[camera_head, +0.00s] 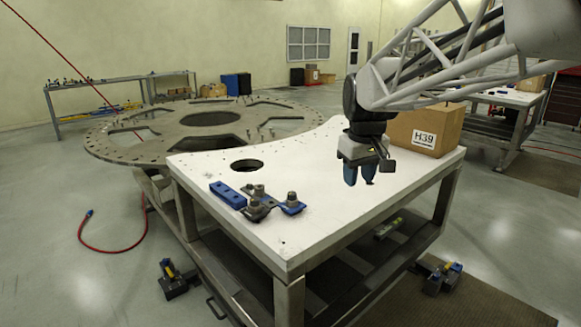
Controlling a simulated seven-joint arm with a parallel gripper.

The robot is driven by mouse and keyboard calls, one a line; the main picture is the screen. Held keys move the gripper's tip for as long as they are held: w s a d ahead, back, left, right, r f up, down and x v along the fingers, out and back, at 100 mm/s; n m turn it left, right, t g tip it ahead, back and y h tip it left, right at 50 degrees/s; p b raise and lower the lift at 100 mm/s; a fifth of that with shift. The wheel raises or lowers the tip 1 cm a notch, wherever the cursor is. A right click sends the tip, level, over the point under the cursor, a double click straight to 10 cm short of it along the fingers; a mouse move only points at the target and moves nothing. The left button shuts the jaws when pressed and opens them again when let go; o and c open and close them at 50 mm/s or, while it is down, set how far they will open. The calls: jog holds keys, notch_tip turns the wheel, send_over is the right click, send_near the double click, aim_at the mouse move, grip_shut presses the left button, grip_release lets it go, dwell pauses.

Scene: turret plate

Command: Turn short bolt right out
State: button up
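My gripper (360,183) hangs over the right half of the white table (330,160), with its blue fingers pointing down. The fingertips look slightly apart, with nothing between them. A group of grey bolts stands on a low dark fixture with blue parts at the table's front left. One bolt (258,191) is at the back, another (292,198) at the right and a third (254,207) at the front. I cannot tell which one is the short bolt. My gripper is right of the group and apart from it.
A blue block (228,194) lies beside the bolts, near a round hole (247,165) in the tabletop. A cardboard box (426,130) marked H39 stands behind and right of my gripper. A large round turret plate (115,147) with small upright pins lies beyond the table. The central tabletop is clear.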

jog(key=w+a+f+n, duration=0.1)
jog(key=w+a+n, duration=0.1)
jog(key=w+a, duration=0.5)
jog(key=w+a+f+n+g, duration=0.1)
jog(key=w+a+f+n, duration=0.15)
jog(key=w, duration=0.85)
jog(key=w+a+n, duration=0.1)
jog(key=w+a, duration=0.5)
jog(key=w, duration=0.3)
jog(key=w+a+f+n, duration=0.1)
jog(key=w+a+f, duration=0.4)
jog(key=a, duration=0.1)
jog(key=w+a+f+n, duration=0.2)
jog(key=w+a+f, duration=0.3)
jog(key=w+a, duration=0.1)
jog(key=w+a+f+n, duration=0.2)
jog(key=w+a+f, duration=0.3)
jog(key=a, duration=0.3)
jog(key=shift+w+f+g, duration=0.3)
jog(key=shift+w+g, duration=0.05)
jog(key=shift+g, duration=0.05)
jog(key=shift+f, duration=0.15)
